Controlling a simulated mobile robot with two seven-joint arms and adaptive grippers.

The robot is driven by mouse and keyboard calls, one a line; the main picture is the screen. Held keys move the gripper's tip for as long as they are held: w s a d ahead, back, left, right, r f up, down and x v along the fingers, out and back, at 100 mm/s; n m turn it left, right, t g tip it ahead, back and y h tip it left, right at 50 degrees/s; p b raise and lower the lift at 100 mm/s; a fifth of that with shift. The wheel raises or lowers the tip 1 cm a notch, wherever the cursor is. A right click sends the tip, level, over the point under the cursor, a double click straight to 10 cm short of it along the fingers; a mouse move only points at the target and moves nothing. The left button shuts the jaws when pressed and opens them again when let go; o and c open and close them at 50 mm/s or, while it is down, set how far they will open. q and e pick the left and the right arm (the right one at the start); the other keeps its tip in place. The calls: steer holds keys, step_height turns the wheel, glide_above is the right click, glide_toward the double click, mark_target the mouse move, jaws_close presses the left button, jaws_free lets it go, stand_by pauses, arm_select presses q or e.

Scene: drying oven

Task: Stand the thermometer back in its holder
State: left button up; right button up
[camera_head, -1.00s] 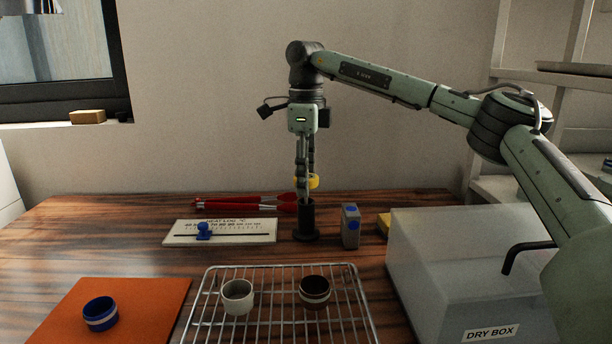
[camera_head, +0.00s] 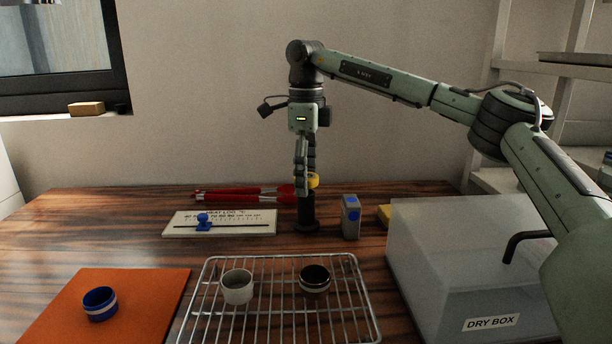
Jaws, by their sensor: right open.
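The holder (camera_head: 306,213) is a black upright tube on a round base, standing on the table in the middle. My right gripper (camera_head: 303,188) points straight down directly above it, its fingertips at about the holder's top. A yellow ring-like head (camera_head: 314,181), seemingly the thermometer's, shows at the right side of the fingers. The stem is hidden behind the fingers and holder, so I cannot tell how deep it sits. The right gripper is open around or beside it; the gap is hard to see. My left gripper is not in view.
A grey block with blue spots (camera_head: 350,218) stands close right of the holder. A white scale board (camera_head: 220,229) with a blue slider and red-handled tongs (camera_head: 240,193) lie left. In front are a wire rack (camera_head: 275,312) with two cups, an orange mat (camera_head: 150,290) and the dry box (camera_head: 450,270).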

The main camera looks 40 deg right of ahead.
step_height(320, 180, up, 12)
stand_by(0.6)
stand_by(0.5)
